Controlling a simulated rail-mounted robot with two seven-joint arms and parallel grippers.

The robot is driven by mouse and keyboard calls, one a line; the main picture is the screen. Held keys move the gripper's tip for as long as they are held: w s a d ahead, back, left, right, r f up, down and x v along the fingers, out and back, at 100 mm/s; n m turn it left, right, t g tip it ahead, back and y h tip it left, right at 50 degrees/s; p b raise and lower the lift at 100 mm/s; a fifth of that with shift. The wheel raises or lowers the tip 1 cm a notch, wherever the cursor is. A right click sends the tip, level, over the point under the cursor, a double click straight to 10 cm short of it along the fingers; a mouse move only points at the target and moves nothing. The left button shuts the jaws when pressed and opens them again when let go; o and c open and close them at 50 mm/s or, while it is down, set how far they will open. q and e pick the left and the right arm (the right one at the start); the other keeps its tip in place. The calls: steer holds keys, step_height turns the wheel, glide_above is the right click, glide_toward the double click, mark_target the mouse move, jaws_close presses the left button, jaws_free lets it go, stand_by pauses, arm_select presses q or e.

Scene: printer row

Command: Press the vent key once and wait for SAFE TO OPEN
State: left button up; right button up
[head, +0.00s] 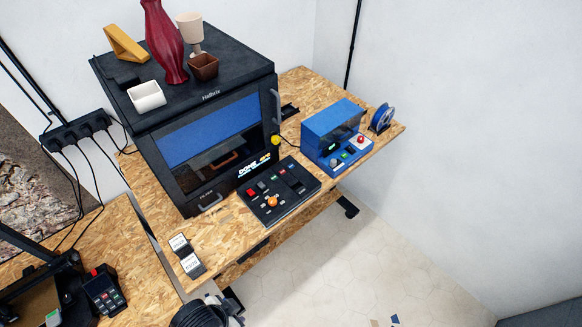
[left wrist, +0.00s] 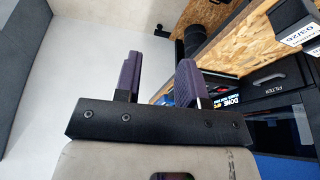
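A large black enclosed printer (head: 165,140) stands on the chipboard bench. Its lit display (head: 255,165) reads DONE with smaller yellow text that is hard to read; the display also shows in the left wrist view (left wrist: 232,101). A black control panel (head: 277,198) with several small coloured keys and an orange knob sits in front of it. The key labels are too small to read, so I cannot tell which is the vent key. My left gripper (left wrist: 159,68) is open and empty in the left wrist view, apart from the printer. My right gripper is in neither view.
A vase (head: 166,40), cups and a wedge stand on the printer. A blue machine (head: 335,133) with a red button and a blue spool (head: 382,117) are to the right. The floor is mostly clear at right.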

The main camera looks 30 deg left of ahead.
arm_select(q)
jaws_close()
stand_by(1.3)
